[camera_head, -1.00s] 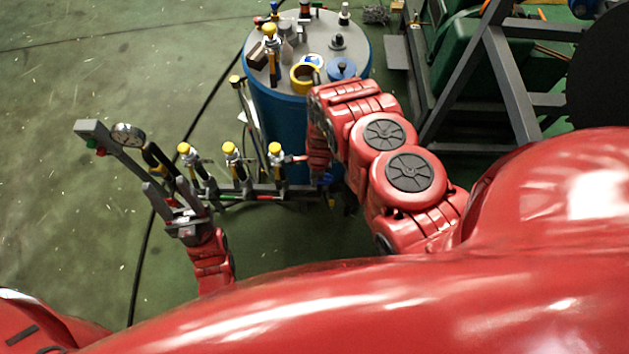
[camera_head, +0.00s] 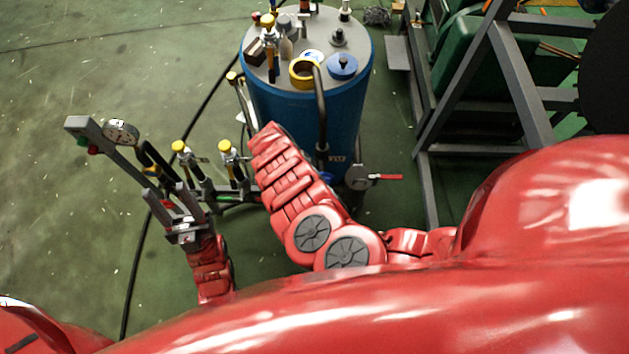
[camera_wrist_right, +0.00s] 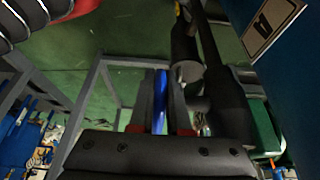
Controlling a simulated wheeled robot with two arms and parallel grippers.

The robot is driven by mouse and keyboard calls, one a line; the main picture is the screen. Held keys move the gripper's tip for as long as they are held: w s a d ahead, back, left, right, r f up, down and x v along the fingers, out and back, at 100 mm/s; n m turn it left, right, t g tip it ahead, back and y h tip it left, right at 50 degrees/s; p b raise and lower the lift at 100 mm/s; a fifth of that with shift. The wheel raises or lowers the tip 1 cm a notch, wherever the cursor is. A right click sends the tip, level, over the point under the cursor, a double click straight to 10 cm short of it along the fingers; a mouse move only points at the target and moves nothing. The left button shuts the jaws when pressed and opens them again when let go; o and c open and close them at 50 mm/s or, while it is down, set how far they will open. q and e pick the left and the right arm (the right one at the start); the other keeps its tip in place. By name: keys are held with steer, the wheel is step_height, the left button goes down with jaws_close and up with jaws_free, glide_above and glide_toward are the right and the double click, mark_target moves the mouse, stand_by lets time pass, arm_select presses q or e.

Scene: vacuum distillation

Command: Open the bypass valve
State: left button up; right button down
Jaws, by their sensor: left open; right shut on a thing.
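In the right wrist view, my right gripper (camera_wrist_right: 160,82) is shut on a narrow blue handle (camera_wrist_right: 160,105), which stands between its two dark fingers. Dark pipework lies just right of the fingers. In the head view, my right arm hides that gripper and part of the valve row. My left gripper (camera_head: 179,205) is open and empty at the left, in front of the pressure gauge. Yellow-capped valves (camera_head: 228,150) stand on the low pipe row right of it. I cannot tell for sure which valve is the bypass valve.
A blue drum (camera_head: 345,110) with fittings on its grey lid stands behind my right arm. A valve with a red lever (camera_head: 385,177) is at its lower right. A pressure gauge (camera_head: 121,133) is at the left. A grey metal frame (camera_head: 500,80) stands right. The green floor at left is clear.

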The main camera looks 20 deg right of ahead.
steer(key=shift+d+f+h+b, duration=0.1)
steer(key=shift+f+h+b, duration=0.45)
steer(key=shift+b, duration=0.6)
steer(key=shift+s+r+g+h+b, duration=0.2)
steer(key=shift+g+h+b, duration=0.1)
steer(key=shift+h+b, duration=0.2)
steer(key=c, duration=0.9)
jaws_free()
steer(key=shift+w, duration=0.1)
steer(key=shift+r, duration=0.1)
